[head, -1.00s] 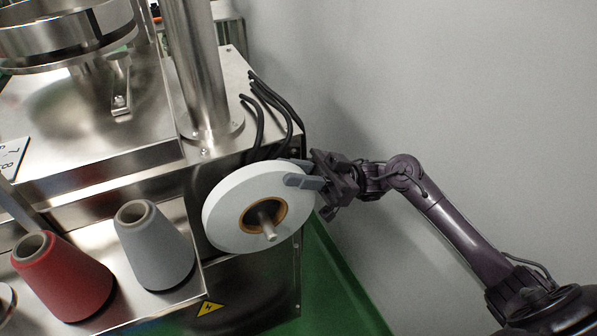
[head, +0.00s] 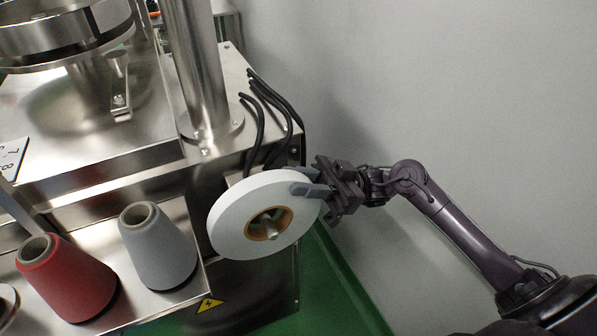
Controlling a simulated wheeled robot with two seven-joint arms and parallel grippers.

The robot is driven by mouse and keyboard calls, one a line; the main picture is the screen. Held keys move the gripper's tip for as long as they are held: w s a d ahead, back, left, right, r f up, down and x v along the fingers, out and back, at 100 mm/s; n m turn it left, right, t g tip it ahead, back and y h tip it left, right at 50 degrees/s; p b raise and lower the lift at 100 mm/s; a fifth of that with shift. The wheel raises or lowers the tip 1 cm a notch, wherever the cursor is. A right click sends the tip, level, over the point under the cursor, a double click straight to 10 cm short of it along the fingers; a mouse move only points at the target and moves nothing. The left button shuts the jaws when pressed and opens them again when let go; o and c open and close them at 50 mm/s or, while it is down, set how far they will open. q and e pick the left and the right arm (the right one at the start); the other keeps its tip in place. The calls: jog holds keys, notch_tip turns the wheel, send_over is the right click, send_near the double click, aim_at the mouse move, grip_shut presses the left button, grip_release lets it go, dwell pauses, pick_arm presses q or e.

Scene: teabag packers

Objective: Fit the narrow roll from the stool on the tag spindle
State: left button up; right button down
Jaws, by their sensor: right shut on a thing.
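The narrow roll (head: 234,228) is a white disc with a brown core, in front of the machine's side face. The metal tag spindle (head: 269,232) shows inside its core opening, and its tip is about level with the core. My right gripper (head: 312,190) is shut on the roll's upper right rim. The roll's back and the spindle's base are hidden, so I cannot tell how deep the spindle sits in it. My left gripper is not in view, and neither is the stool.
A grey cone (head: 160,250) and a red cone (head: 68,280) stand on the metal shelf left of the roll. Black cables (head: 268,115) hang over the machine edge just above the roll. Green floor (head: 335,290) and a bare grey wall (head: 430,90) lie to the right.

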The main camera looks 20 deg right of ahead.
jog(key=s+p, duration=0.3)
jog(key=s, duration=0.3)
jog(key=shift+r, duration=0.15)
dwell(0.8)
jog(key=shift+p, duration=0.4)
dwell(1.3)
jog(key=shift+w, duration=0.25)
jog(key=shift+w+b, duration=0.35)
jog(key=shift+w+a+b, duration=0.1)
jog(key=shift+w+b, duration=0.3)
jog(key=shift+w, duration=0.4)
jog(key=shift+w+a+b, duration=0.1)
jog(key=shift+w+b, duration=1.55)
jog(key=shift+w, duration=1.05)
